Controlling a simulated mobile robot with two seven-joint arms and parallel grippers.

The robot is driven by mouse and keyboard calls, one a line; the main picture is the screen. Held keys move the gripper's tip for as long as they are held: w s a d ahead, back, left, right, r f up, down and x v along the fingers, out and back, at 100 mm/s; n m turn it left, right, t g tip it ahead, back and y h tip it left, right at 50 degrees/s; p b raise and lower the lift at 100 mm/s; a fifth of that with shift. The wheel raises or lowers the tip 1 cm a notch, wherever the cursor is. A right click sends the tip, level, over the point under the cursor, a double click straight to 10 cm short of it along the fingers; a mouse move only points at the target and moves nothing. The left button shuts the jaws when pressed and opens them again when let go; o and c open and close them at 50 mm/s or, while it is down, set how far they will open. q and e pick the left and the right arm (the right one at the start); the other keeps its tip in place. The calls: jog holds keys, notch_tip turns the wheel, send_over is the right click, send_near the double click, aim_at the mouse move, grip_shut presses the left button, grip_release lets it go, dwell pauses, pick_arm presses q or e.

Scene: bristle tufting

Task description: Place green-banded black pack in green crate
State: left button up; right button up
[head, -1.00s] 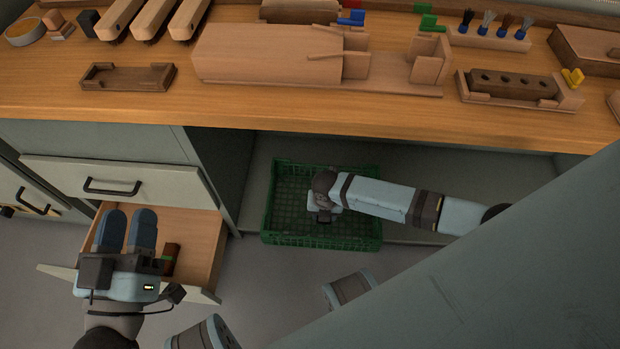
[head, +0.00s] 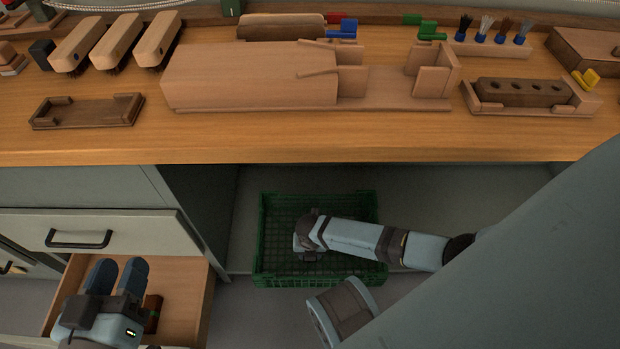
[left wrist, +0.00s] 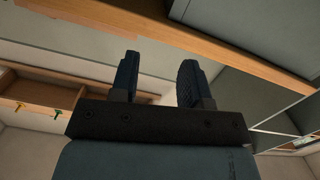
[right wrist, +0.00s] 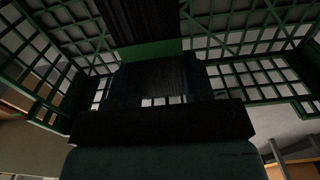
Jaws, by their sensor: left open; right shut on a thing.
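The green-banded black pack (right wrist: 152,82) shows close up in the right wrist view, black and fibrous with a green strip across it. My right gripper (head: 303,250) is shut on it, inside the outline of the green crate (head: 271,281). The crate's lattice walls surround the pack in the right wrist view. In the head view the pack is hidden by my gripper, and I cannot tell whether it touches the crate floor. My left gripper (head: 116,276) is open and empty above the drawer; its two fingers (left wrist: 157,80) stand apart in the left wrist view.
An open wooden drawer (head: 184,290) at lower left holds a dark reddish block (head: 153,313) with a green mark. The workbench (head: 300,138) overhangs the crate's bay and carries brushes (head: 85,45), wooden fixtures and a dark tray (head: 88,112).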

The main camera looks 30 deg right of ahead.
jog(key=shift+f, duration=0.65)
notch_tip(320, 180, down, 4)
jog(key=b, duration=0.2)
jog(key=shift+r+b, duration=0.15)
jog(key=shift+b, duration=0.15)
jog(key=shift+w+f, duration=0.1)
jog(key=shift+f, duration=0.1)
jog(key=shift+r, duration=0.15)
jog(key=shift+f, duration=0.25)
jog(key=o, duration=1)
jog(key=shift+c, duration=0.2)
pick_arm(q)
jog(key=shift+w+a+r+m+t, duration=0.15)
jog(key=shift+w+a+m+t, duration=0.15)
jog(key=shift+w+m, duration=0.2)
jog(key=shift+w+a+r+m+t, duration=0.15)
jog(key=shift+w+a+m+t, duration=0.05)
jog(key=shift+w+m+t, duration=0.25)
jog(key=shift+s, duration=0.1)
pick_arm(e)
jog(key=shift+r, duration=0.2)
